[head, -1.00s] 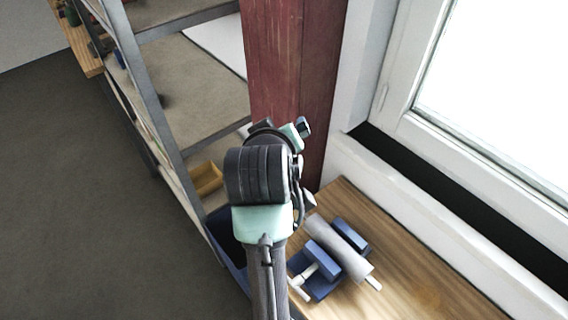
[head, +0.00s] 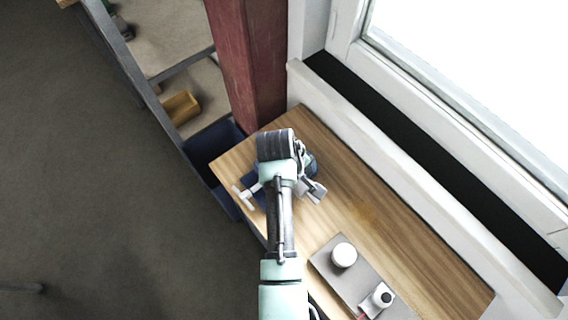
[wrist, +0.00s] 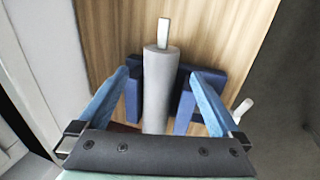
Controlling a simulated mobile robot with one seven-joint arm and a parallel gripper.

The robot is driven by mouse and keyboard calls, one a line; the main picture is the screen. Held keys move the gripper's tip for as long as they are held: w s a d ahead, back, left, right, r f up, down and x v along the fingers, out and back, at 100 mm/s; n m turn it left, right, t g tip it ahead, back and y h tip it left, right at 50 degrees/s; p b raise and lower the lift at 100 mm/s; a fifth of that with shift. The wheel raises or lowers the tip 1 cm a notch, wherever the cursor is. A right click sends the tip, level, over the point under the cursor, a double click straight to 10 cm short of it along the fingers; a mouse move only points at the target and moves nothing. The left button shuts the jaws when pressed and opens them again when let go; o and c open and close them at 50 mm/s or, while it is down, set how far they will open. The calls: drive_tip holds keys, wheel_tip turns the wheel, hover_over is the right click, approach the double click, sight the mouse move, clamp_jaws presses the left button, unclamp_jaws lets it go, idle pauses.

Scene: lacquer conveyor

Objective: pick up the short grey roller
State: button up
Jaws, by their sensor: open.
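The short grey roller (wrist: 160,85) with a pale axle end lies on a blue holder (wrist: 131,98) in the wrist view. The holder's blue parts flank it on both sides. My gripper (wrist: 160,88) is open, with one light-blue finger to each side of the roller; I cannot tell whether either touches it. The roller's near end is hidden behind the gripper's dark palm bar. In the head view, my arm covers most of the roller and holder, and the fingertips are hidden there.
A white T-shaped handle (head: 245,196) sticks out left of the holder. The wooden bench (head: 365,205) carries a grey plate (head: 335,276) with a white round piece (head: 343,255). A window wall bounds the right; a red post (head: 246,60) and blue bin (head: 212,143) stand behind.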

sight(299, 182)
drive_tip(key=shift+p+x, duration=0.3)
drive_tip(key=shift+x, duration=2.15)
drive_tip(key=shift+w+a, duration=0.1)
drive_tip(key=shift+c, duration=0.2)
clamp_jaws()
